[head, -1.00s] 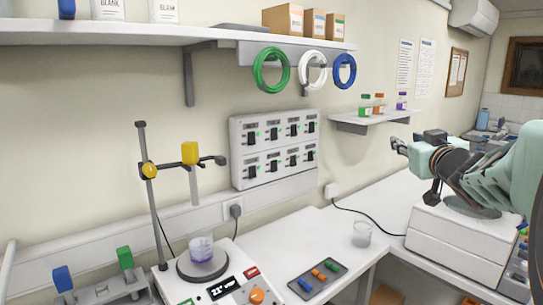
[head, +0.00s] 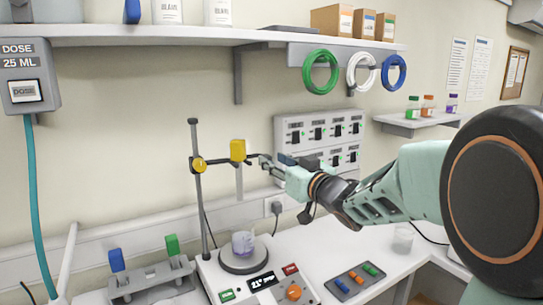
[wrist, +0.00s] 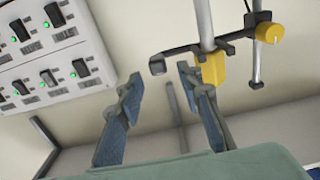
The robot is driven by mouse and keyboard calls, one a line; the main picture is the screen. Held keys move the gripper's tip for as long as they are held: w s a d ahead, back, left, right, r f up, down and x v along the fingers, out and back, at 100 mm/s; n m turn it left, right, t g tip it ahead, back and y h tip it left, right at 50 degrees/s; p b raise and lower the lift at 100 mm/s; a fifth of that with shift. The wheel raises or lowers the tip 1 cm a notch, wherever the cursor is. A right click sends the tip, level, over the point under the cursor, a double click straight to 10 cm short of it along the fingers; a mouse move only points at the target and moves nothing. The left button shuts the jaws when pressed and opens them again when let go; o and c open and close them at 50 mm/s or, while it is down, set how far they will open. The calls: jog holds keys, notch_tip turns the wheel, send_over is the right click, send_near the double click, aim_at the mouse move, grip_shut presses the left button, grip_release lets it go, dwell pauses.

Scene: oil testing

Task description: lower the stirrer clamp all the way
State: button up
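The stirrer clamp's dark crossbar (head: 219,161) extends from an upright post (head: 195,141), with a yellow knob (head: 199,164) at the joint. A yellow block (head: 237,150) on the bar has a grey rod hanging from it, ending above a beaker with purple liquid (head: 243,243) on the hotplate. My gripper (head: 270,164) is at the bar's right end. In the wrist view my gripper (wrist: 160,75) is open, and the black bar end (wrist: 157,66) shows at the gap between the blue-padded fingertips. Whether they touch it I cannot tell. The yellow block (wrist: 213,70) is beside one finger.
A switch panel (head: 290,133) is on the wall right behind my gripper. A rack with blue and green pieces (head: 150,283) stands left of the hotplate base (head: 215,275). A small tray (head: 355,284) and an empty beaker (head: 403,238) are to the right. A shelf (head: 170,36) runs above.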

aim_at(269, 158)
jog(key=shift+x, duration=2.35)
grip_shut()
